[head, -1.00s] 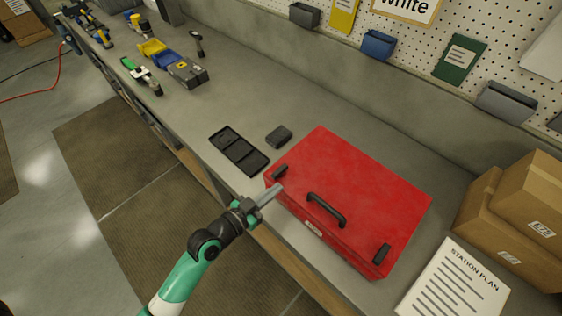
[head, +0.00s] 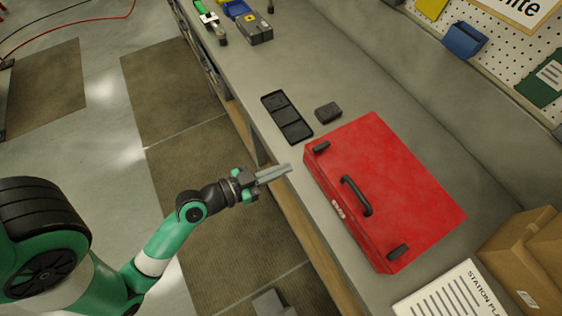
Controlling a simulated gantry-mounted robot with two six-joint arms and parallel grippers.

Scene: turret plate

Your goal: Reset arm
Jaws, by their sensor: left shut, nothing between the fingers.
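My left gripper (head: 274,174) is shut and empty, held out in front of the bench's front edge in the head view. Its fingertips point right, toward the left end of the red case (head: 410,175), and are apart from it. The case lies shut on the bench with a black handle (head: 357,196) and dark latches facing the front. My right gripper is not in view.
A printed sheet (head: 452,294) and cardboard boxes (head: 524,257) are at the lower right. Tools stand at the top. Open floor lies left.

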